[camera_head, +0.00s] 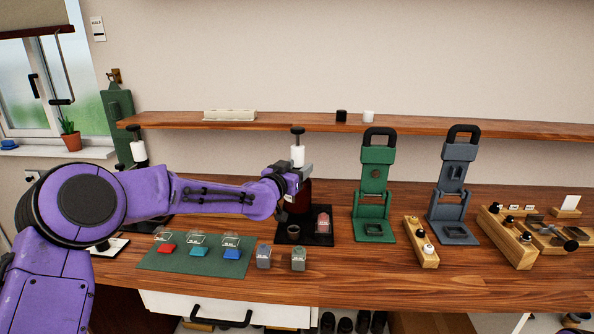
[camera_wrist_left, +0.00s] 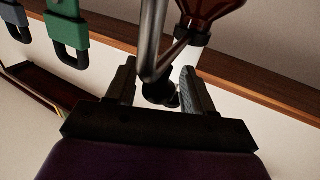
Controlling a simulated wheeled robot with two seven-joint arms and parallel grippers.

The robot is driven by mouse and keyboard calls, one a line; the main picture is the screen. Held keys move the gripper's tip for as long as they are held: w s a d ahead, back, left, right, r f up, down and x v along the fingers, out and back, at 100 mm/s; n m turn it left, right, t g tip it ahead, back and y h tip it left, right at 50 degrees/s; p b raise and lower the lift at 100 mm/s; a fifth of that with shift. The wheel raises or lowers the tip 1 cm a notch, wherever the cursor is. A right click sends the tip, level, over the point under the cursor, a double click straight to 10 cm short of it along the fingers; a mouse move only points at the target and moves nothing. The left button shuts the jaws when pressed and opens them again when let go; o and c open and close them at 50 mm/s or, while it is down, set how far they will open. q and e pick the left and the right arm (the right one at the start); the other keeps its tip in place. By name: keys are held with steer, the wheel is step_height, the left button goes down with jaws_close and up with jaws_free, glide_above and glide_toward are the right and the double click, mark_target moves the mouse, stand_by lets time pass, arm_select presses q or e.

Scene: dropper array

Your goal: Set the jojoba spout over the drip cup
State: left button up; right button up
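A dark red bottle (camera_head: 298,202) with a white collar and black top (camera_head: 298,152) stands on a black tray (camera_head: 287,240). I cannot read which oil it holds. A small dark cup (camera_head: 293,230), likely the drip cup, sits on the tray in front of it. My left gripper (camera_head: 296,175) is at the bottle's upper part, hiding some of it. In the left wrist view the bottle (camera_wrist_left: 212,12) shows at the top. A grey metal tube (camera_wrist_left: 150,40), likely the spout, runs between the open fingers (camera_wrist_left: 158,88). Contact is unclear. My right gripper is out of view.
A similar dispenser top (camera_head: 138,150) stands behind my left arm. A green stand (camera_head: 376,185) and a grey stand (camera_head: 456,185) are to the right. A green mat (camera_head: 200,262) with coloured items lies at the front left. A shelf (camera_head: 420,124) runs along the wall.

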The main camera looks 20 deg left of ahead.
arm_select(q)
steer(key=shift+s+f, duration=0.1)
steer(key=shift+s, duration=0.05)
steer(key=shift+s, duration=0.4)
steer(key=s+a+b, duration=0.2)
steer(key=s+b, duration=0.1)
steer(key=s, duration=0.6)
steer(key=shift+s, duration=0.2)
